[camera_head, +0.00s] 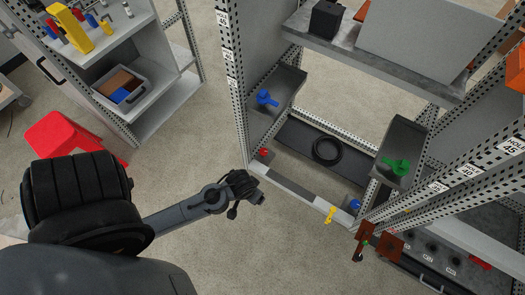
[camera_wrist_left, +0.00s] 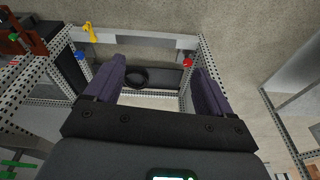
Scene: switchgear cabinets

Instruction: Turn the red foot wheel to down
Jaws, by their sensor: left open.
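The red foot wheel (camera_head: 264,152) is small and sits low at the left front corner of the open cabinet frame. It also shows in the left wrist view (camera_wrist_left: 188,63), near the top of the right-hand finger. My left gripper (camera_head: 256,194) is in front of that corner, apart from the wheel. In the left wrist view my left gripper (camera_wrist_left: 160,78) has its two dark fingers spread wide with nothing between them. The wheel is too small to tell which way it points. My right gripper is in neither view.
A blue handle (camera_head: 266,98) is above the red wheel, and a green handle (camera_head: 398,166) is at the cabinet's right. A blue knob (camera_head: 354,204) and a yellow lever (camera_head: 330,214) are along the lower front. A black ring (camera_head: 327,150) lies inside. Open floor lies in front.

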